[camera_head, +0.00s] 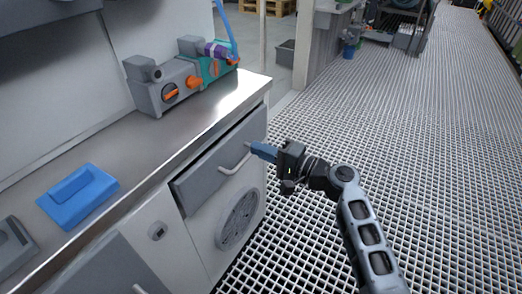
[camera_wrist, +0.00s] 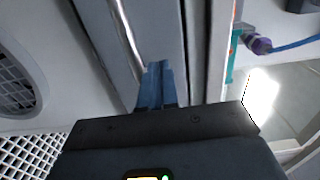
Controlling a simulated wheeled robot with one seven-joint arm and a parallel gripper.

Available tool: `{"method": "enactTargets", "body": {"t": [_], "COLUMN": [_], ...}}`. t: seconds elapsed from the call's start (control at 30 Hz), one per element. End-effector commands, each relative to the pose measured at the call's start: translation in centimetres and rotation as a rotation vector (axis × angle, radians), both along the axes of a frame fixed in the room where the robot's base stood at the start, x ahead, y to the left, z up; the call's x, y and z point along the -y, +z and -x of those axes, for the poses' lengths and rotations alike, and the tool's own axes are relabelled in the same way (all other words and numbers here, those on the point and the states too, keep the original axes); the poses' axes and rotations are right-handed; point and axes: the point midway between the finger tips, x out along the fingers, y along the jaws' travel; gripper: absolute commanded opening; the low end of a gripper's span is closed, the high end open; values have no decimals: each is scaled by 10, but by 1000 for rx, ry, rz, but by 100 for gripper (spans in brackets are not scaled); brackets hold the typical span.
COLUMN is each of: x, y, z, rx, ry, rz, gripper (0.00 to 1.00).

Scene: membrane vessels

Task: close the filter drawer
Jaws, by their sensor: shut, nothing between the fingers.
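The filter drawer (camera_head: 225,158) is a grey-fronted drawer under the counter, with a pale bar handle (camera_head: 235,163). Its front stands out a little from the cabinet, and a dark gap shows along its top edge. In the wrist view the drawer front (camera_wrist: 165,35) and its handle (camera_wrist: 127,35) are close to the fingers. My gripper (camera_head: 252,147) is shut and empty, with its blue fingertips at the right end of the drawer front near the handle. The fingertips also show in the wrist view (camera_wrist: 156,72). I cannot tell whether they touch the drawer.
A steel counter (camera_head: 140,150) runs above the drawer, holding a blue case (camera_head: 78,196) and a grey-teal valve unit (camera_head: 185,78) with orange knobs. A round vent (camera_head: 238,218) is below the drawer. A second grey drawer front (camera_head: 105,270) is at lower left. The grated floor (camera_head: 400,130) to the right is clear.

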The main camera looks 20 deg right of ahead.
Motion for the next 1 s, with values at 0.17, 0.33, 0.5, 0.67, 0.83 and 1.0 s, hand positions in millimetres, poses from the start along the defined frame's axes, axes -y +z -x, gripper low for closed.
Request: {"method": "enactTargets", "body": {"t": [0.17, 0.33, 0.5, 0.67, 0.83, 1.0], "x": [15, 29, 46, 56, 61, 60], "y": [0, -1, -1, -1, -1, -4], "z": [19, 38, 60, 75, 81, 84], "rx": [-2, -2, -3, -2, -1, -7], "ry": [-3, -4, -5, -4, -2, -6], "rz": [0, 0, 0, 0, 0, 7], "gripper": [0, 0, 0, 0, 0, 0]}}
